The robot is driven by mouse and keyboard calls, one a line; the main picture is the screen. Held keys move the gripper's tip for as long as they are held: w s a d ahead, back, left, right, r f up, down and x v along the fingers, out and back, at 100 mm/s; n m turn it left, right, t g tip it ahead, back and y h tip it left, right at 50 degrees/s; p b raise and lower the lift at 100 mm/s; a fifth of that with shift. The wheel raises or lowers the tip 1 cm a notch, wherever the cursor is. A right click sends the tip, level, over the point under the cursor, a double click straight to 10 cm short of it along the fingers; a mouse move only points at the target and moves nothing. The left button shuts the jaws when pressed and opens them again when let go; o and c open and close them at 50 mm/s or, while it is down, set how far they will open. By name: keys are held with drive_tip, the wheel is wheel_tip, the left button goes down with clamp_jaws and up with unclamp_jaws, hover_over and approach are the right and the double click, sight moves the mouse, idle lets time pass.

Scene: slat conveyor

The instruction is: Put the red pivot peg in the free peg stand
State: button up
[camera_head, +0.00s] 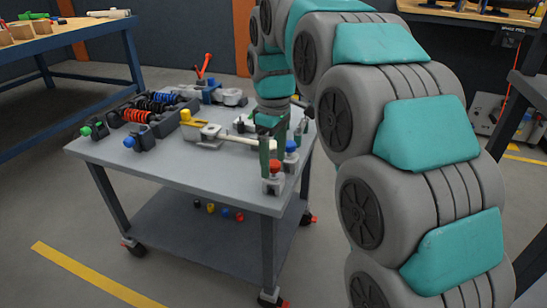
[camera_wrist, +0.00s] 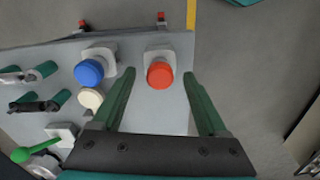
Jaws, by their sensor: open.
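The red pivot peg (camera_head: 275,167) stands upright in a grey block (camera_head: 273,186) at the cart's front right corner. In the wrist view its round red top (camera_wrist: 160,74) shows between my fingertips, with its block (camera_wrist: 157,54) behind it. My gripper (camera_wrist: 159,80) is open and empty, with one green finger on each side of the red top. I cannot tell how far above it the fingertips are. In the head view one green finger (camera_head: 264,157) shows beside the peg; the rest is partly hidden. I cannot make out an empty peg stand.
A blue-topped peg (camera_wrist: 89,72) in a grey block stands left of the red one, with a cream round top (camera_wrist: 91,98) close by. The grey cart top (camera_head: 215,174) also bears shock absorbers (camera_head: 140,115) and a yellow-ended part (camera_head: 195,121). Bare top lies along its front.

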drive_tip(key=shift+r, duration=3.95)
drive_tip(key=s+d+f+m, duration=0.4)
drive_tip(key=s+d+f, duration=0.1)
drive_tip(key=s, duration=0.6)
drive_tip(key=s+d+f+m+g, duration=0.1)
drive_tip(key=s+d+f+m, duration=0.3)
drive_tip(key=s+f, duration=0.4)
drive_tip(key=s+d+f+m, duration=0.4)
drive_tip(key=s+d+f, duration=0.2)
drive_tip(key=s, duration=0.8)
drive_tip(key=shift+f+g, duration=0.35)
drive_tip(key=shift+g, duration=0.05)
